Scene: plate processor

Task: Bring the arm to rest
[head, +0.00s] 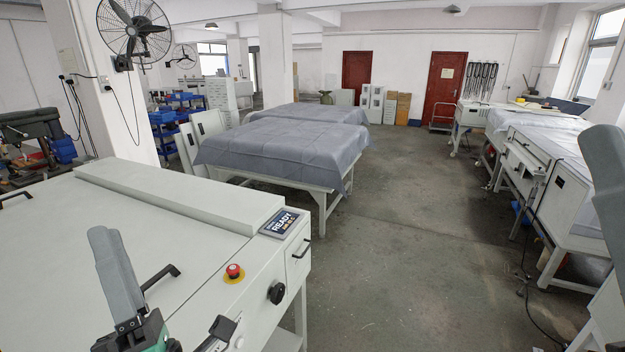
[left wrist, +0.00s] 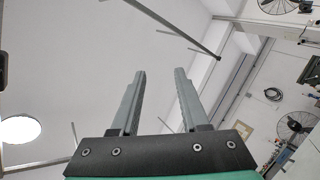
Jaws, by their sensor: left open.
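My left gripper (head: 118,278) shows at the lower left of the head view, in front of the plate processor (head: 150,215), with a grey finger pointing up. In the left wrist view its two grey fingers (left wrist: 160,82) stand apart with nothing between them, pointing up toward the white ceiling. The left gripper is open and empty. Part of my right gripper (head: 604,170) shows as a grey finger at the right edge of the head view. The rest of it is cut off, so its opening is hidden.
The processor has a display reading READY (head: 284,222), a red stop button (head: 234,271) and a black knob (head: 276,293). Covered tables (head: 270,145) stand beyond. A machine (head: 545,180) lines the right side. The grey floor (head: 400,230) between is mostly clear.

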